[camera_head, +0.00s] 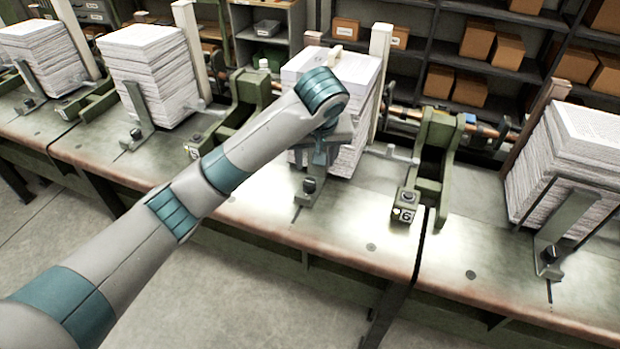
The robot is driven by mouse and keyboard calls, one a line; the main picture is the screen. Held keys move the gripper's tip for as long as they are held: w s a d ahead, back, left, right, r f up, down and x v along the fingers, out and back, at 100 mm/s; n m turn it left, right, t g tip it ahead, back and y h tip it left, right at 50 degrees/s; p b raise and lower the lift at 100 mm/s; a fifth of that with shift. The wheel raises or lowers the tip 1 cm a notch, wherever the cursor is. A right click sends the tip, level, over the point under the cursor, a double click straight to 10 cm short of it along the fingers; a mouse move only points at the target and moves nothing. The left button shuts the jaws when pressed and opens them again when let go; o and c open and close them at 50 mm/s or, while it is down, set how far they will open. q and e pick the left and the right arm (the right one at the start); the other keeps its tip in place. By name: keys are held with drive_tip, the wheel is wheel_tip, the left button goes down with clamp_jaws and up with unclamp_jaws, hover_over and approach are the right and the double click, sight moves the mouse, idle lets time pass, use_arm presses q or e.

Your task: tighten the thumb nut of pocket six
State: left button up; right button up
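A small block marked 6 (404,214) stands near the bench's front edge, at the foot of a green swing frame (435,150). In front of the middle paper stack (368,110) is a metal bracket with a dark thumb nut (309,186). A similar nut (549,254) sits on the bracket at the right stack. Which nut belongs to pocket six I cannot tell. My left gripper (322,158) points down at the front of the middle stack, just above the nearer nut. My wrist partly hides it, so its opening cannot be told. My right gripper is out of view.
More paper stacks stand at the left (145,70) and right (585,130), with brackets and upright posts. Another green frame (245,100) stands left of the middle stack. Shelves with brown boxes (480,40) line the back. The bench front right of the middle is mostly clear.

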use_arm(q)
drive_tip(key=shift+w+a+r, duration=0.15)
drive_tip(key=shift+w+r, duration=0.2)
drive_tip(key=shift+r, duration=0.35)
drive_tip(key=shift+f, duration=0.1)
drive_tip(key=b, duration=0.2)
approach(309, 182)
drive_tip(key=p+x, duration=0.4)
drive_tip(key=x, duration=0.2)
drive_tip(key=shift+w+f, duration=0.25)
drive_tip(key=shift+f, duration=0.1)
drive_tip(key=shift+w+f, duration=0.15)
drive_tip(key=shift+f, duration=0.4)
